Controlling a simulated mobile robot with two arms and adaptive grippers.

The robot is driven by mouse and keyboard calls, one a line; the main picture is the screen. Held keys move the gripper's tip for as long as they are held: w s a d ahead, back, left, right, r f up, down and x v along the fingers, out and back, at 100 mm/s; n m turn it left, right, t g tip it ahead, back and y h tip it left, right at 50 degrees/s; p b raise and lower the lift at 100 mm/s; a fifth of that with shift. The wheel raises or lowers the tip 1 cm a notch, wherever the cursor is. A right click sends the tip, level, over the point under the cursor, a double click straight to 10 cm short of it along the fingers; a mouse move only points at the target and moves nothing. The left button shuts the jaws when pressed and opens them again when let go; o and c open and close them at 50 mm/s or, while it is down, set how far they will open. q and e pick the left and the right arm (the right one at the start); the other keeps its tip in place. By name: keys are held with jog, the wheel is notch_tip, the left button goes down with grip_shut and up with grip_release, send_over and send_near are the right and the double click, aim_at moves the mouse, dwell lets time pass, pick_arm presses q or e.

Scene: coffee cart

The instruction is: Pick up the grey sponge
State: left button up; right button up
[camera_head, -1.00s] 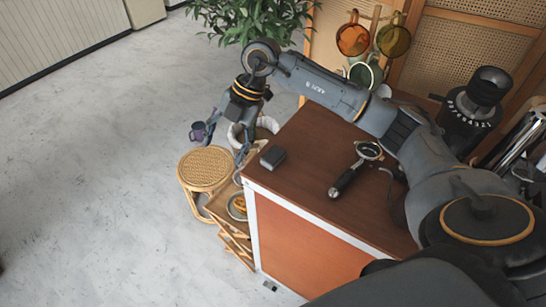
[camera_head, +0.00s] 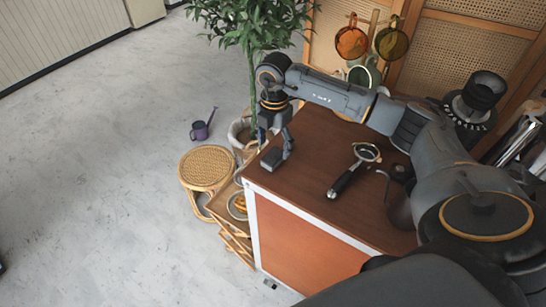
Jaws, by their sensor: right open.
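The grey sponge (camera_head: 271,159) is a small dark block on the brown cart top (camera_head: 310,195), near its left corner. My right gripper (camera_head: 275,150) points down right at the sponge, with one finger to its right and the other toward its left. The jaws are open. Whether the fingers touch the sponge is hard to tell at this size. My left gripper does not show.
A portafilter (camera_head: 354,170) lies on the cart top to the right of the sponge. A dark grinder (camera_head: 472,100) stands at the back right. A rattan stool (camera_head: 206,166) and a purple watering can (camera_head: 203,127) are on the floor to the left.

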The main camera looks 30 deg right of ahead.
aim_at(273, 156)
notch_tip(273, 156, down, 4)
jog(key=shift+w+a+r+p, duration=0.1)
jog(key=shift+a+p, duration=0.05)
jog(key=shift+p, duration=0.65)
jog(key=shift+f, duration=0.5)
jog(key=c, duration=1.1)
jog(key=shift+c, duration=0.2)
jog(key=shift+w+r+b, duration=0.1)
jog(key=shift+r+b, duration=0.3)
jog(key=shift+r, duration=0.1)
jog(key=shift+s+r+b, duration=0.2)
jog(key=shift+r+b, duration=0.45)
jog(key=shift+r, duration=0.6)
jog(key=s+a+r+b, duration=0.3)
jog(key=s+a+r, duration=0.4)
jog(key=s, duration=0.5)
notch_tip(273, 156, up, 3)
jog(key=shift+f+b, duration=0.2)
jog(key=shift+b, duration=0.15)
jog(key=shift+d, duration=0.1)
